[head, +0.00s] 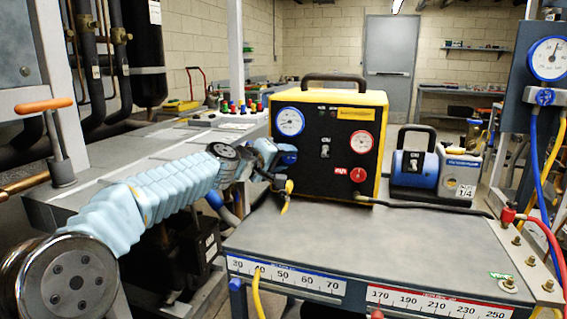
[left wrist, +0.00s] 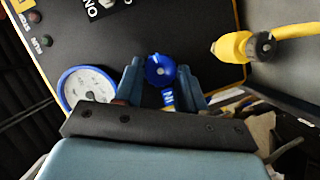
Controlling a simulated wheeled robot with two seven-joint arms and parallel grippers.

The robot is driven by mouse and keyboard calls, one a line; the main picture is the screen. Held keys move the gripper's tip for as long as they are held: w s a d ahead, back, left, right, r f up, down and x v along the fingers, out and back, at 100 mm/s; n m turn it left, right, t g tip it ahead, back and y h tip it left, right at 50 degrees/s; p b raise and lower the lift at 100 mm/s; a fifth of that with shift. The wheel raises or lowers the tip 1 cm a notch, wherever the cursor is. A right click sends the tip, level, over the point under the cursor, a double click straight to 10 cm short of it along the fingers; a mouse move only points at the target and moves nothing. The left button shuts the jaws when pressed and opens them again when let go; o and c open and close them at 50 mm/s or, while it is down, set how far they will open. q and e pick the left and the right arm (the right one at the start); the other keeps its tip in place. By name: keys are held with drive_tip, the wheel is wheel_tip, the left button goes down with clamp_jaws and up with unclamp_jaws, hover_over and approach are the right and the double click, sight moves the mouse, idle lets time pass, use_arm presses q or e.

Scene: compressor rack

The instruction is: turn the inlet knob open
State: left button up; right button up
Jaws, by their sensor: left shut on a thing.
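The inlet knob (left wrist: 160,68) is a small blue round knob on the machine's black front panel, with a blue "IN" label beside it in the left wrist view. My left gripper (left wrist: 161,77) is shut on it, one finger on each side. In the head view my left gripper (head: 287,156) reaches the left side of the front panel of the yellow and black machine (head: 338,112) and largely hides the knob. A red knob (head: 358,175) sits to the right on the same panel. The right gripper is not in view.
A blue-rimmed gauge (head: 290,121) is above the left gripper and a red-rimmed gauge (head: 361,142) to the right. A yellow hose fitting (left wrist: 232,48) is near the knob. A blue pump (head: 414,168) stands right of the machine. The grey bench top (head: 370,245) in front is mostly clear.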

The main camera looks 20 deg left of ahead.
use_arm(q)
drive_tip(key=n+b, duration=0.2)
drive_tip(key=b, duration=0.1)
drive_tip(key=f+n+t+h+b, duration=0.1)
drive_tip(key=n+b, duration=0.1)
drive_tip(key=b, duration=0.1)
drive_tip(key=n+t+b, duration=0.1)
drive_tip(key=b, duration=0.3)
drive_tip(key=shift+a+f+n, duration=0.1)
drive_tip(key=shift+f+n, duration=0.15)
drive_tip(key=shift+n, duration=0.15)
drive_tip(key=n+t+b, duration=0.1)
drive_tip(key=n+b, duration=0.2)
drive_tip(key=n+t+b, duration=0.1)
drive_tip(key=n+b, duration=0.2)
drive_tip(key=b, duration=0.1)
drive_tip(key=shift+f+n+t, duration=0.15)
drive_tip(key=shift+n+t, duration=0.25)
drive_tip(key=n+b, duration=0.2)
drive_tip(key=n, duration=0.1)
drive_tip(key=shift+d+t+y+b, duration=0.25)
drive_tip(key=shift+t+y+b, duration=0.15)
drive_tip(key=shift+n+t+b, duration=0.3)
drive_tip(key=shift+n+b, duration=0.05)
drive_tip(key=shift+n, duration=0.15)
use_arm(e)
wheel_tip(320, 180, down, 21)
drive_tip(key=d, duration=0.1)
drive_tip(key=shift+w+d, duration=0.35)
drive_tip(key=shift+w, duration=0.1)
